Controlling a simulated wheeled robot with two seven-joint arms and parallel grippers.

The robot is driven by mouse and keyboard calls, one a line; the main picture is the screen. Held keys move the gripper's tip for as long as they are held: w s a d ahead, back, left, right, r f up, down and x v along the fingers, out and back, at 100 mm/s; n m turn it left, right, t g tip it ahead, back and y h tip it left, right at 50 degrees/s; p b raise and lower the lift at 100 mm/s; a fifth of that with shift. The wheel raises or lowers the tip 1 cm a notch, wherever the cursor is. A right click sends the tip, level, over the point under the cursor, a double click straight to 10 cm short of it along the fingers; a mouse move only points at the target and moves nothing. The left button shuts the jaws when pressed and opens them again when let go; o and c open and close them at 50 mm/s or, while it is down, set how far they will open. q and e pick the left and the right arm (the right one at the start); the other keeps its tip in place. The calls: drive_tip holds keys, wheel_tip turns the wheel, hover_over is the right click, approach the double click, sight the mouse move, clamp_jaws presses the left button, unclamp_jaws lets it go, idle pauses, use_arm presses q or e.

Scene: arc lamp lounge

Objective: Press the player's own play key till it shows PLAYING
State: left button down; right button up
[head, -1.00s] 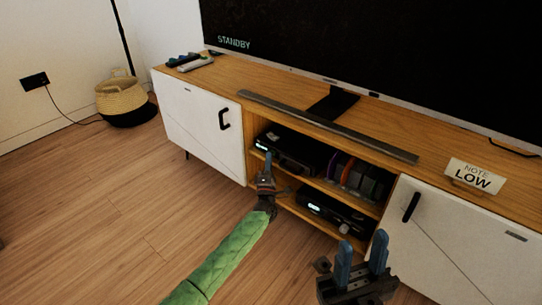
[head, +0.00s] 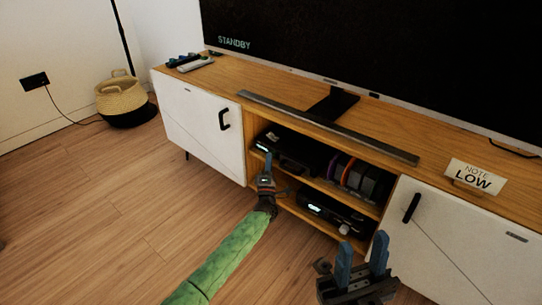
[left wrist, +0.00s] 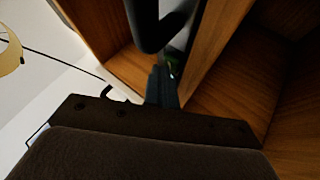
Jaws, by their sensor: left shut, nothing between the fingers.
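Two black devices sit in the open middle of the cabinet. The upper device (head: 290,150) is on the top shelf, and the lower device (head: 330,212) has a lit display and a round knob. Which one is the player I cannot tell for sure. My left gripper (head: 267,163) is shut and empty, its tips at the left front of the upper device. In the left wrist view the shut fingers (left wrist: 162,88) point into the wooden compartment; contact cannot be told. My right gripper (head: 362,258) is open and empty, low in front of the right door. The TV (head: 400,50) shows STANDBY.
Cases (head: 357,177) stand upright right of the upper device. A basket (head: 126,98) stands on the floor. The left floor is clear.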

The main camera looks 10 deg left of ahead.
use_arm(q)
drive_tip(key=shift+s+a+p, duration=0.25)
drive_tip(key=shift+s+p, duration=0.05)
drive_tip(key=shift+s, duration=0.15)
drive_tip(key=shift+s+a+p, duration=0.2)
drive_tip(key=shift+s+p, duration=0.05)
drive_tip(key=shift+s, duration=0.2)
drive_tip(key=shift+s, duration=0.1)
drive_tip(key=shift+s+a+p, duration=0.35)
drive_tip(key=shift+s+a, duration=0.05)
drive_tip(key=shift+s, duration=0.3)
drive_tip(key=shift+s+a+p, duration=0.35)
drive_tip(key=shift+s+a, duration=0.1)
drive_tip(key=shift+s, duration=0.2)
drive_tip(key=shift+s+a+p, duration=0.35)
drive_tip(key=shift+s+a, duration=0.05)
drive_tip(key=shift+s, duration=0.3)
